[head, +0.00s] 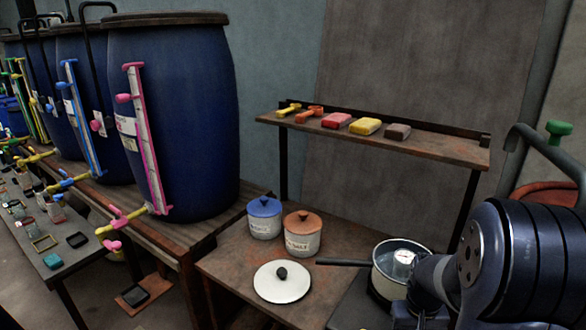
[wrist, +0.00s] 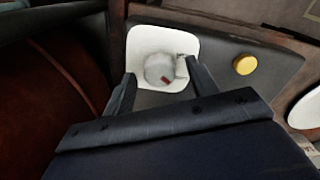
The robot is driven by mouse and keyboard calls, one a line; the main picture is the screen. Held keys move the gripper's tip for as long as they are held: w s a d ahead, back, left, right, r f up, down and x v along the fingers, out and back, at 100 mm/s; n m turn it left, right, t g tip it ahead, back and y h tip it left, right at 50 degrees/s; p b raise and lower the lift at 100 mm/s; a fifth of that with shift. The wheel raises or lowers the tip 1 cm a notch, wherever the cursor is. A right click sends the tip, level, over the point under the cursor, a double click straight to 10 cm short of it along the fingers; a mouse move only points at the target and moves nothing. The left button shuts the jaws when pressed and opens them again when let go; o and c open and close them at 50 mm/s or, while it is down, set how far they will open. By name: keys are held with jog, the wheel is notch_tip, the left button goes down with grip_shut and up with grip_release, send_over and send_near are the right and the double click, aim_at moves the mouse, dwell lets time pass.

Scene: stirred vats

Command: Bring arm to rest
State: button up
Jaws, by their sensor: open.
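My arm (head: 515,265) fills the lower right of the head view, with its big dark-blue joint in front of the right end of the bench. My gripper (wrist: 160,74) shows in the wrist view. Its two dark fingers are apart, with nothing seen held between them. Beyond the fingertips is a white square dish (wrist: 143,40) with a pale, blurred thing and a small red patch in it. I cannot tell how far below the fingers it is.
A pot (head: 385,285) with a dial stands close left of my arm. A white lid (head: 282,288) and two lidded jars (head: 264,222) are on the bench. A shelf (head: 420,150) holds several coloured blocks. Blue vats (head: 180,120) stand left. A yellow knob (wrist: 245,65) is right of the dish.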

jog(key=shift+f, duration=0.5)
